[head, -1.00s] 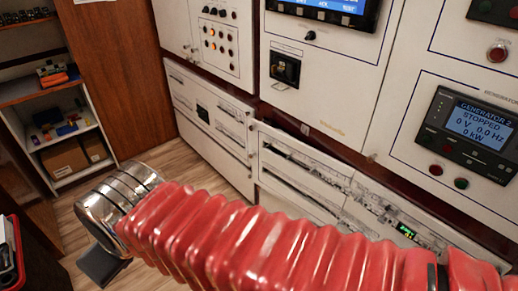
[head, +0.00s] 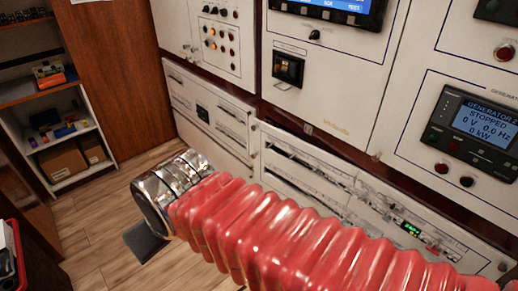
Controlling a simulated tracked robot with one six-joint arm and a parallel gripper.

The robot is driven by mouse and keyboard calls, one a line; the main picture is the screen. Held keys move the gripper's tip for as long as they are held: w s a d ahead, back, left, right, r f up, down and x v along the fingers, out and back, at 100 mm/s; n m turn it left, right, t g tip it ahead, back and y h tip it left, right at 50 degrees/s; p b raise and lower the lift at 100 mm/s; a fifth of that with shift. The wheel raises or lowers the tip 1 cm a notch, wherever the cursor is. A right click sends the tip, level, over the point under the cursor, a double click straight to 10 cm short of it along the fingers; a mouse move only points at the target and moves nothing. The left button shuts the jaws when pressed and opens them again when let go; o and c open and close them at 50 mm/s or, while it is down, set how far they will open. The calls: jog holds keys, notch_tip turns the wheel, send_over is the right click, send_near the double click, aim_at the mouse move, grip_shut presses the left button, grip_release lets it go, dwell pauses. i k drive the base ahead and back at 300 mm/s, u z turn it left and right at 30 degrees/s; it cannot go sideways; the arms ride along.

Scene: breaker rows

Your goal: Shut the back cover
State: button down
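I cannot tell which is the back cover or how far any stands open. My arm, in a red ribbed sleeve with a silver wrist, crosses in front and hides the lower part of the middle and right covers. A dark flat part of my gripper (head: 145,241) shows below the wrist, apart from the covers over the floor. Its fingers are mostly hidden.
White upper panels carry lamps (head: 217,38), a dark switch (head: 288,68) and a generator display (head: 482,124) reading STOPPED. A wooden partition (head: 115,75) and a shelf with boxes (head: 62,160) stand at left. Wooden floor (head: 95,215) is clear between shelf and arm.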

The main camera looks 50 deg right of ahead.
aim_at(264, 157)
jog(key=u, duration=0.05)
jog(key=i, duration=1)
jog(key=z, duration=0.05)
